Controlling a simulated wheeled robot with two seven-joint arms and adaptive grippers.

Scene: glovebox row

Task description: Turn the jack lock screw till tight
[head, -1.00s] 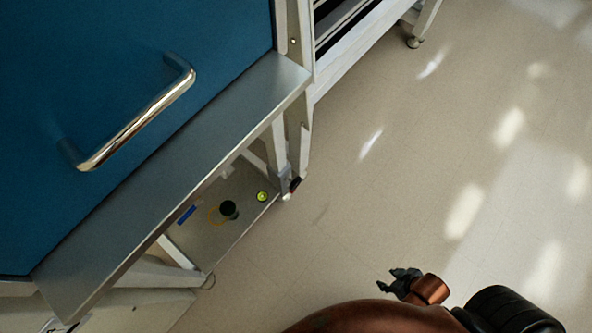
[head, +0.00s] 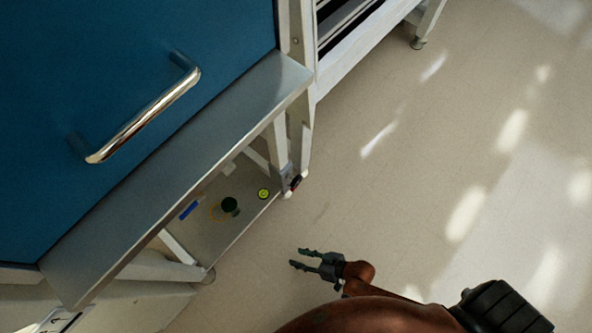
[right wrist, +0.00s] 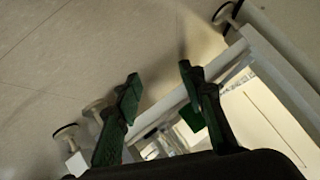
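A small dark part with a touch of red (head: 296,182) sits low on the near white leg of the glovebox stand; it is too small to tell whether it is the jack lock screw. My right gripper (head: 301,258) is open and empty over the floor, below and apart from that leg, its fingers pointing left. In the right wrist view its two dark green fingers (right wrist: 159,78) are spread, with white stand frame beyond and nothing between them. I cannot make out the screw in that view. My left gripper is not in view.
A lower shelf (head: 225,240) holds a round yellow-green level (head: 263,193), a dark green cylinder (head: 230,205) and a blue item (head: 188,210). A metal ledge (head: 180,185) overhangs it, below a blue panel with a handle (head: 140,120). Floor at right is clear.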

